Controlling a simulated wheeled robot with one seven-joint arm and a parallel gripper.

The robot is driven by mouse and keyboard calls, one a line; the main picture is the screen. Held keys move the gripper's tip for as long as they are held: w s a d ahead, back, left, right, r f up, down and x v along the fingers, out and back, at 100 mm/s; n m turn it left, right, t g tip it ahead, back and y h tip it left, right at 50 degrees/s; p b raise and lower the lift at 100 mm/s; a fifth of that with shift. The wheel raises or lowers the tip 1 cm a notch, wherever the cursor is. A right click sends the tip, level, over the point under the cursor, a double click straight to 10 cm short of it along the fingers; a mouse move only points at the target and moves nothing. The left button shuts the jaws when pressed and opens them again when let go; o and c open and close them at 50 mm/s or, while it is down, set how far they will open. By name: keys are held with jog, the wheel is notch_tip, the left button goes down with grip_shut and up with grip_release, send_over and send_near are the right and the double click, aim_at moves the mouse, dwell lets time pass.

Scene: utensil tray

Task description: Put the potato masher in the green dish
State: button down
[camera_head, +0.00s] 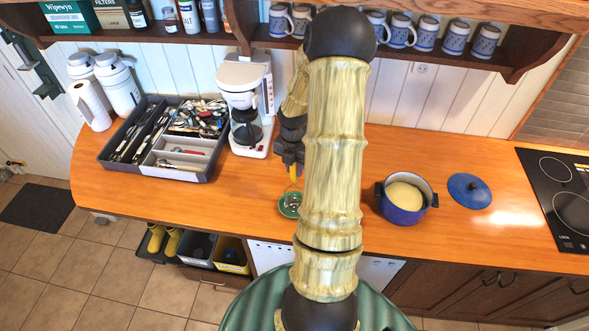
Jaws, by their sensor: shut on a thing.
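My gripper (292,174) points down over the counter, left of my arm's large pale link. It is shut on the potato masher (293,185), of which a short yellow stretch shows below the fingers. The small round green dish (283,208) lies on the counter directly below. The lower end of the masher overlaps the dish in the picture. I cannot tell whether it touches the dish or hangs just above it. My arm is close to the dish's right edge in the picture, and the fingers hide the masher's upper part.
A grey utensil tray (194,176) full of cutlery and a white coffee maker (243,78) stand to the left. A blue pot (404,215), its blue lid (469,191) and a black hob (562,200) are to the right. A shelf with mugs (427,34) runs above.

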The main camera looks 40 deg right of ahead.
jog(key=shift+f, duration=0.8)
jog(key=shift+f, duration=0.35)
jog(key=c, duration=1.3)
grip_release()
jog(key=shift+o, duration=0.2)
jog(key=shift+w+r, duration=0.2)
jog(key=shift+r, duration=0.4)
jog(key=r, duration=0.4)
jog(key=r+b, duration=0.1)
jog(key=r, duration=0.6)
jog(key=shift+s+a+r+b, duration=0.1)
jog(key=shift+s+r+b, duration=0.2)
jog(key=shift+b, duration=0.1)
